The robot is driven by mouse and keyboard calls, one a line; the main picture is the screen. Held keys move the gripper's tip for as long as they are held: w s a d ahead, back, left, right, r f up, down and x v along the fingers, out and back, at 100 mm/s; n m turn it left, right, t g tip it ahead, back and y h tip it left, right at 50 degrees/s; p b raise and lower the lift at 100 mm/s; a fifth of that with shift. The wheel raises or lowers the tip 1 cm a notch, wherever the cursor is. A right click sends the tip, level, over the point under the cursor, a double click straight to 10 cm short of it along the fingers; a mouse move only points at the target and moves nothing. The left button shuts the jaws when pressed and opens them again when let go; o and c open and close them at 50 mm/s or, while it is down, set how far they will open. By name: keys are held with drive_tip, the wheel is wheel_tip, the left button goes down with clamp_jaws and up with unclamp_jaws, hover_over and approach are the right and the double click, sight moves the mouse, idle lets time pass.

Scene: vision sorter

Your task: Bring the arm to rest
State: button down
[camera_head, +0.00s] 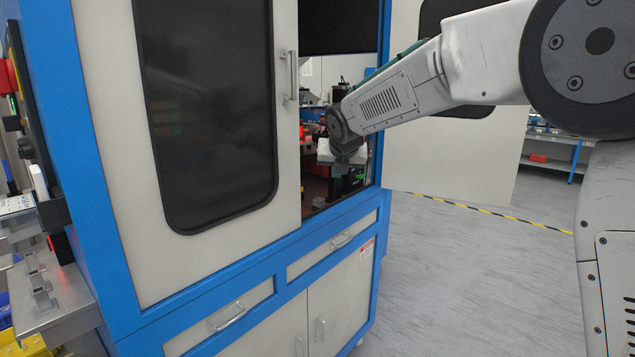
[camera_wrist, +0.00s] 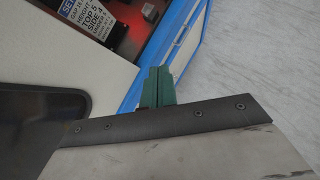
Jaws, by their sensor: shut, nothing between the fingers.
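My arm reaches in from the right in the head view, its forearm in front of the open right door. Its wrist end is at the opening of the blue and white sorter cabinet (camera_head: 345,232). My gripper shows in the wrist view (camera_wrist: 158,70) as two green fingers shut together with nothing between them. In the head view the fingers are hard to make out against the dark machine parts. In the wrist view the fingers point toward the cabinet's blue edge frame.
The left door (camera_head: 112,130) with a dark window is closed; the right door (camera_head: 450,165) stands open behind my arm. A label (camera_wrist: 88,14) shows inside the opening. A metal side shelf (camera_head: 45,290) is at the left. Grey floor (camera_head: 470,290) is clear at the right.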

drive_tip(key=s+d+f+m+g+h, duration=0.1)
drive_tip(key=s+d+f+m+g, duration=0.15)
drive_tip(key=s+m, duration=0.45)
drive_tip(key=s+d+f+m+g, duration=0.2)
drive_tip(key=s+d+f+m, duration=0.15)
drive_tip(key=s+m, duration=0.3)
drive_tip(key=s+d+m+g, duration=0.1)
drive_tip(key=s+d+m, duration=0.3)
drive_tip(key=s+m, duration=0.3)
drive_tip(key=s+d+f+m+g, duration=0.1)
drive_tip(key=s+d+m, duration=0.2)
drive_tip(key=s, duration=1.5)
drive_tip(key=s+d+m+g, duration=0.1)
drive_tip(key=s+d+m, duration=0.3)
drive_tip(key=s+m, duration=0.7)
drive_tip(key=shift+s+d+f+m+y, duration=0.25)
drive_tip(key=shift+s+d+m+y, duration=0.1)
drive_tip(key=shift+s, duration=0.65)
